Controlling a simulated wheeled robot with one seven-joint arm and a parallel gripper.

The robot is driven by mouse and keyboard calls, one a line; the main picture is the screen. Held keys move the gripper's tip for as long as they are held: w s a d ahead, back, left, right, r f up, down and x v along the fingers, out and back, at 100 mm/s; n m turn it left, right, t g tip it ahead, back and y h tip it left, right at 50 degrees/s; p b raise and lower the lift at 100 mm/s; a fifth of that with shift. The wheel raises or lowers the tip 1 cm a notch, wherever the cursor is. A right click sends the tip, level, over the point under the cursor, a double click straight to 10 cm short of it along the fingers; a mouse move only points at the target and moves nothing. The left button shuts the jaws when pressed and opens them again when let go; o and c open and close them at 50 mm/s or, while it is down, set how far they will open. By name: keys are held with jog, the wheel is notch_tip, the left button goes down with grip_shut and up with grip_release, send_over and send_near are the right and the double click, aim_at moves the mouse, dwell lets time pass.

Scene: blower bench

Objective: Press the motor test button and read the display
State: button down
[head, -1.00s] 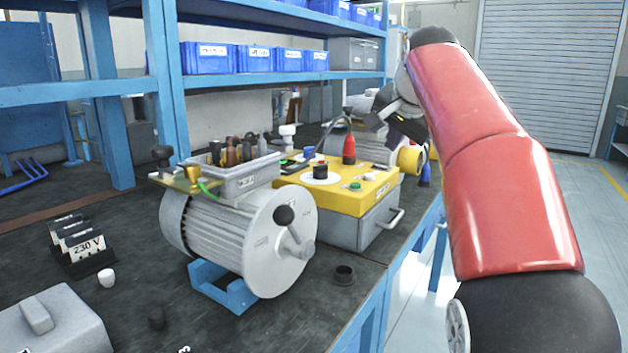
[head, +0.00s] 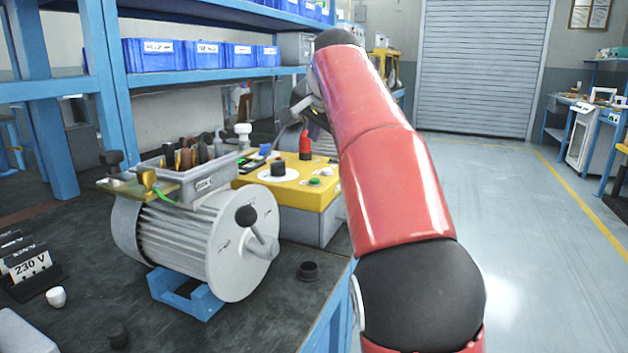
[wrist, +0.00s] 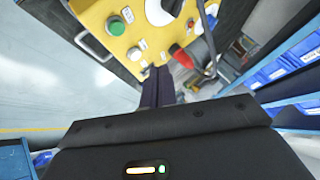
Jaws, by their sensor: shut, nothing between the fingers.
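The yellow-topped test box (head: 310,192) stands on the bench behind the grey motor (head: 200,245). Its panel carries a green button (head: 327,171), a white button (head: 314,182), a black knob (head: 278,167) on a white dial and a red plug (head: 305,143). The wrist view shows the green button (wrist: 115,26) and white button (wrist: 134,54) left of my gripper (wrist: 158,74). My gripper is shut and empty, its tips close to the panel's edge; contact cannot be told. In the head view my arm hides it. Labels are unreadable, and no display reading is visible.
A tray of tools (head: 190,172) sits on top of the motor, whose crank faces my side. Blue shelf bins (head: 153,53) are behind; open floor is right.

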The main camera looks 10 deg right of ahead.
jog(key=b, duration=0.4)
send_over(315, 187)
jog(key=shift+w+f, duration=0.1)
jog(key=shift+f, duration=3.4)
jog(key=shift+f, duration=0.35)
jog(key=shift+f+b, duration=0.35)
jog(key=shift+f, duration=0.1)
jog(key=shift+r, duration=0.15)
jog(key=shift+r+p, duration=0.7)
jog(key=shift+p, duration=0.15)
notch_tip(315, 187, up, 3)
jog(key=p, duration=0.3)
jog(key=shift+r, duration=1)
